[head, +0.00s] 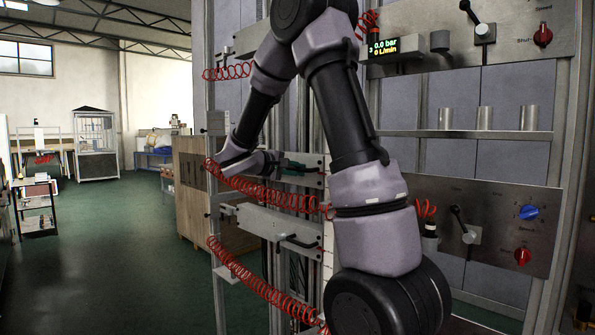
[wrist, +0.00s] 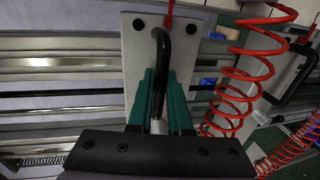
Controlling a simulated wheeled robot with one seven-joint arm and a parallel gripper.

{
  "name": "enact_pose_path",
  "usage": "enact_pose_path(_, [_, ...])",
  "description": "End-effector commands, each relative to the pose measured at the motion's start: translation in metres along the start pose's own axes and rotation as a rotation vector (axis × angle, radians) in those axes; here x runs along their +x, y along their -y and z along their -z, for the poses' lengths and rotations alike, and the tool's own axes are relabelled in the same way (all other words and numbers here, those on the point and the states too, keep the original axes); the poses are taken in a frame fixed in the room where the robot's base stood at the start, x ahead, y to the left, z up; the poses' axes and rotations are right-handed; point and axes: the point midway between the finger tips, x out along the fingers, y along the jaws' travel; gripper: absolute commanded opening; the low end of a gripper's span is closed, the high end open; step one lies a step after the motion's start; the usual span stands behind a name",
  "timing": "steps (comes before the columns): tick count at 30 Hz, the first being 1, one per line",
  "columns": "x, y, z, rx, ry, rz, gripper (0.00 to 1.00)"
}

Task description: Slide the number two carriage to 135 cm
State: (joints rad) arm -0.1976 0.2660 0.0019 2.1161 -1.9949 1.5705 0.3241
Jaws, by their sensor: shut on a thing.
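My gripper (wrist: 158,105) has green fingers closed around a black bar handle (wrist: 164,45) on a pale carriage plate (wrist: 138,50). In the head view my gripper (head: 292,166) reaches the upper carriage plate (head: 312,178) on the rail frame, partly hidden behind my arm. A second carriage plate (head: 262,222) with its own black handle sits below it, apart from my gripper. No carriage number or centimetre mark is readable, so I cannot tell which carriage is number two.
Red coiled hoses (head: 258,190) hang beside the carriages, and one coil (wrist: 240,70) runs close to my gripper. Control panels with levers and knobs (head: 523,255) stand at the right. A wooden cabinet (head: 190,190) is behind at left. The green floor (head: 110,250) is open.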

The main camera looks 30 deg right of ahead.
Motion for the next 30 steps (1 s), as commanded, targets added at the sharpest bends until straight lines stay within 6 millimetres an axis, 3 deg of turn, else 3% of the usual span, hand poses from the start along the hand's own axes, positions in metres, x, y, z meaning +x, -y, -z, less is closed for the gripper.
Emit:
enact_pose_path(22, [-0.001,-0.002,0.0,0.001,0.0,0.001,0.0])
enact_pose_path(30, [-0.011,-0.049,0.001,0.007,-0.003,-0.002,0.0])
